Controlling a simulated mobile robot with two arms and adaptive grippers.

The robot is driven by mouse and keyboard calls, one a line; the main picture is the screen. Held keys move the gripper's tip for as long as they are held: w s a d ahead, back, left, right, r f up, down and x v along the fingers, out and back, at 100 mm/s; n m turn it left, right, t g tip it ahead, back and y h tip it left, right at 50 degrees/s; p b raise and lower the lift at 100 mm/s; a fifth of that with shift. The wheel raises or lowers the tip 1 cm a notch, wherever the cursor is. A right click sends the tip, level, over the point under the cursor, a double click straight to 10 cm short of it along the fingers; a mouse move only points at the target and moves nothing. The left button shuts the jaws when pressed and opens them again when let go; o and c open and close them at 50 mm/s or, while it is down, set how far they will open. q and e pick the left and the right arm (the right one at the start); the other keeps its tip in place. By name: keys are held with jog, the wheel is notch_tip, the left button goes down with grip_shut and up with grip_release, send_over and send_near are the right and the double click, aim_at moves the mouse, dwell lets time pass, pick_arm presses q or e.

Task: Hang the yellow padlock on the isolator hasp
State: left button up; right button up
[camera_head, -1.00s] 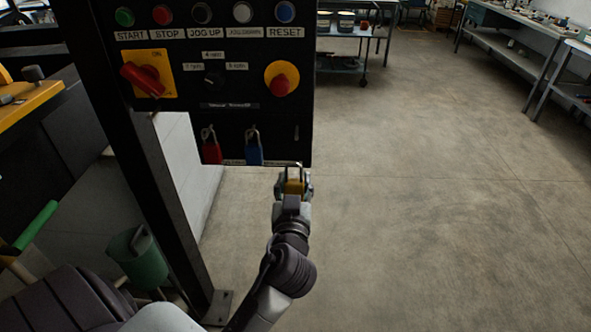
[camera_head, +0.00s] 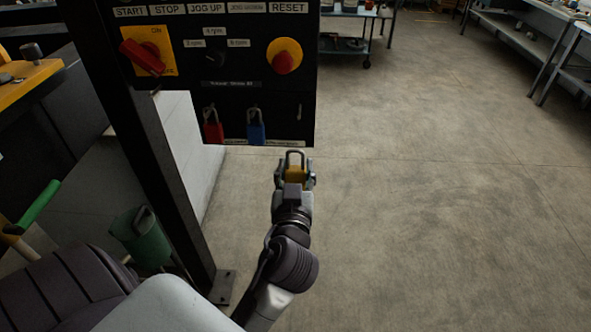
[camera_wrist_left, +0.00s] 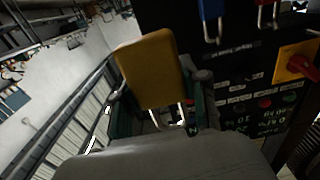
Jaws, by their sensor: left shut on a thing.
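The yellow padlock (camera_head: 295,174) is held upright in my left gripper (camera_head: 296,180), its grey shackle pointing up. The shackle top is just below the panel's lower right edge in the picture. In the left wrist view the padlock (camera_wrist_left: 150,70) is large between the fingers of the left gripper (camera_wrist_left: 157,108). The red isolator handle (camera_head: 145,57) sits on a yellow plate at the panel's left, and also shows in the left wrist view (camera_wrist_left: 303,65). I cannot make out its hasp clearly. My right gripper is not in view.
A red padlock (camera_head: 213,131) and a blue padlock (camera_head: 256,132) hang low on the black control panel (camera_head: 240,105); a bare peg or slot (camera_head: 299,108) is to their right. A red stop knob (camera_head: 284,62) sits above. Open floor (camera_head: 430,200) lies right.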

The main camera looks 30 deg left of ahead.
pick_arm(q)
jog(key=shift+r, duration=0.45)
jog(key=shift+d, duration=0.1)
